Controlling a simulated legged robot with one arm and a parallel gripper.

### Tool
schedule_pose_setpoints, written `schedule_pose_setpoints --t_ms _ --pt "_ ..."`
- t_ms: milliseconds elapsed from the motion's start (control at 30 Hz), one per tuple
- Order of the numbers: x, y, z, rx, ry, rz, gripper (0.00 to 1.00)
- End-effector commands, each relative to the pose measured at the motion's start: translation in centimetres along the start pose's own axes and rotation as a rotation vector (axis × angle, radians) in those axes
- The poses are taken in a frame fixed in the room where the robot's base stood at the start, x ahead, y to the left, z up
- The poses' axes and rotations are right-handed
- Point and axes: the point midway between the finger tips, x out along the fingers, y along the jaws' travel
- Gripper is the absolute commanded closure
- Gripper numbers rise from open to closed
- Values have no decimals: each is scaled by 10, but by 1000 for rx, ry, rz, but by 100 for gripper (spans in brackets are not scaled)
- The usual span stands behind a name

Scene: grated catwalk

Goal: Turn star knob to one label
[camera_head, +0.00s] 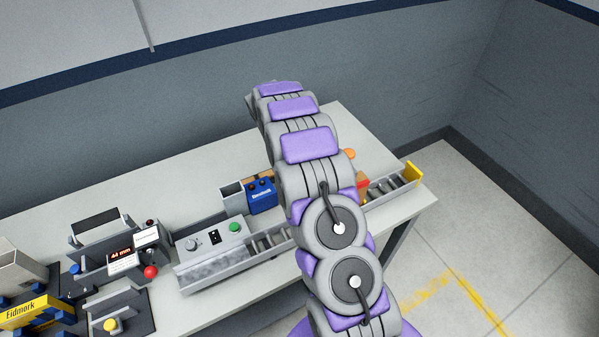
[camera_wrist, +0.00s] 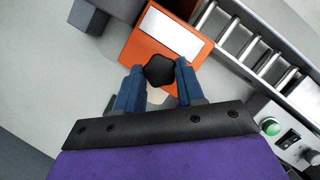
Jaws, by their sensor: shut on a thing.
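The star knob (camera_wrist: 159,71) is black, with rounded lobes, and sits at the lower edge of an orange housing (camera_wrist: 140,45) in the wrist view. A pale plate (camera_wrist: 172,33) lies on the housing above the knob; I can read no label on it. My gripper (camera_wrist: 159,67) has one blue finger on each side of the knob and is shut on it. In the head view my arm hides the knob and my gripper.
A roller conveyor (camera_wrist: 236,36) runs beside the housing, with a control panel holding a green button (camera_wrist: 271,127). In the head view a blue box (camera_head: 262,196) stands left of my arm. Other devices, one with a red ball knob (camera_head: 151,271), fill the bench's left side.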

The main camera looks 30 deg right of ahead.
Motion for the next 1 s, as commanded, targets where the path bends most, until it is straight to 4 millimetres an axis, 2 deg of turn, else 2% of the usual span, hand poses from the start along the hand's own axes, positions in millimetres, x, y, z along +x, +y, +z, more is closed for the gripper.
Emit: schedule_pose_setpoints --t_ms 1000 --pt "-1 9 3 858 8 -350 92"
